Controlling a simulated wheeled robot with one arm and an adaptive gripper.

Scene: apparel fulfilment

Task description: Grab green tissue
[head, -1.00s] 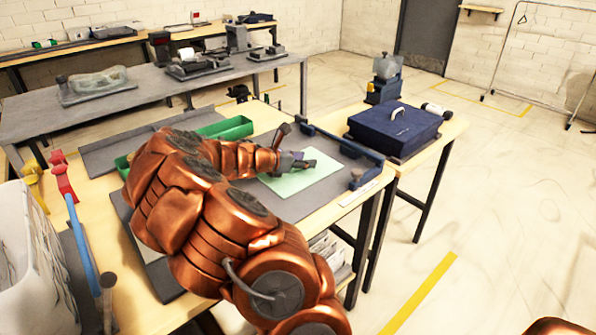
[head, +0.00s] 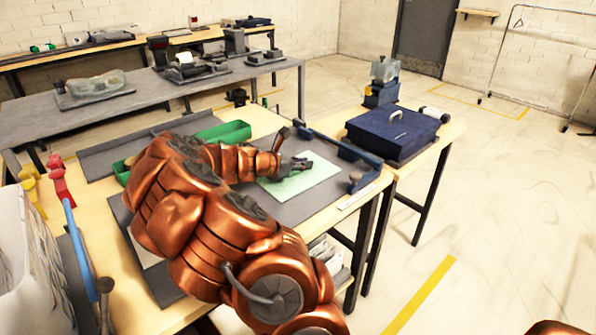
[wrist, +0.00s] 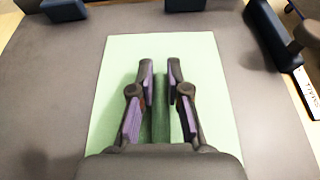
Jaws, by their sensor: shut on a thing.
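The green tissue (head: 312,180) is a pale green sheet lying on the grey mat of the wooden workbench. It fills the middle of the wrist view (wrist: 205,62), mostly flat. My gripper (head: 302,164) is low over the sheet. In the wrist view my gripper's two dark fingers with purple pads (wrist: 160,75) point away over its middle. A darker green strip, like a raised fold, shows between the fingers, and they are shut on it. Whether the fingertips touch the mat is hidden.
A dark blue rail (head: 338,146) edges the mat's far right. A green bin (head: 224,132) stands behind my arm. A navy case (head: 393,132) is on the side table. Red and yellow tools (head: 58,183) and a white bin (head: 28,265) are at left.

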